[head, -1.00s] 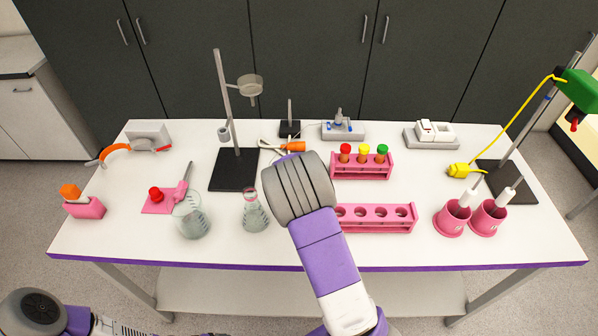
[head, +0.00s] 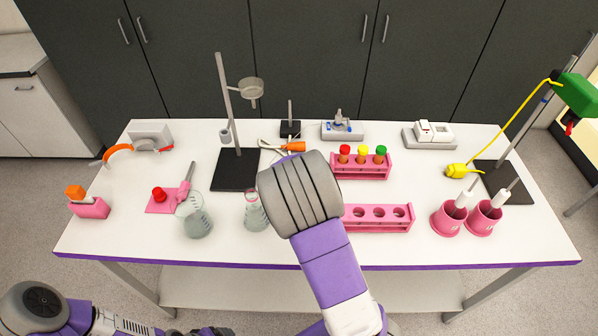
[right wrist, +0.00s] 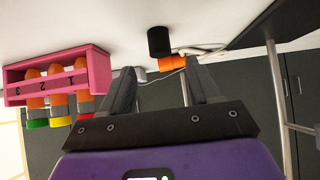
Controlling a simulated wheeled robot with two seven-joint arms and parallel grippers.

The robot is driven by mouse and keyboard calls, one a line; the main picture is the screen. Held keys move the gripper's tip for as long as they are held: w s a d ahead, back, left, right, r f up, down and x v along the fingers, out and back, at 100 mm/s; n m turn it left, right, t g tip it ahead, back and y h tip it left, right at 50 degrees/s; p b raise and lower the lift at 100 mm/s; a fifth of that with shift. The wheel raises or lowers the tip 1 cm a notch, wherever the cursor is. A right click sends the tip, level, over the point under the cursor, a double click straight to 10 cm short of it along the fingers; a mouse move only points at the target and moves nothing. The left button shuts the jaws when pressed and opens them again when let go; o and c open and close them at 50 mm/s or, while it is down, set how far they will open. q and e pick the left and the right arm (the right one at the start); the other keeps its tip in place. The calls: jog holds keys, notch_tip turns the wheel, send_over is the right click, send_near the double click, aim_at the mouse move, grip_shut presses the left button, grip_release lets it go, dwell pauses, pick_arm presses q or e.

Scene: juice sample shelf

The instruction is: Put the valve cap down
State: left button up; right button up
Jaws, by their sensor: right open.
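A short black cylinder (right wrist: 160,41), which looks like the valve cap, rests on the white table top in the right wrist view, where the scene appears upside down. My right gripper (right wrist: 158,76) is open, and the cylinder shows beyond and between its fingertips, apart from them. In the head view my right forearm hides the right gripper and the cylinder. My left arm is low at the left in the head view; a dark end part of it (head: 207,331) is cut off by the bottom edge, so its jaws cannot be read.
An orange-handled tool (head: 294,147) lies just beyond the cylinder. A pink rack (head: 361,173) with red, yellow and green capped tubes stands to the right, with an emptier pink rack (head: 378,225) in front. A flask (head: 256,215), a beaker (head: 195,222) and a ring stand (head: 235,170) are left.

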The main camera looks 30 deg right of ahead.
jog(key=p+v, duration=0.1)
jog(key=v, duration=0.4)
jog(key=shift+w+r, duration=0.1)
jog(key=shift+r+p, duration=0.1)
jog(key=shift+p, duration=0.2)
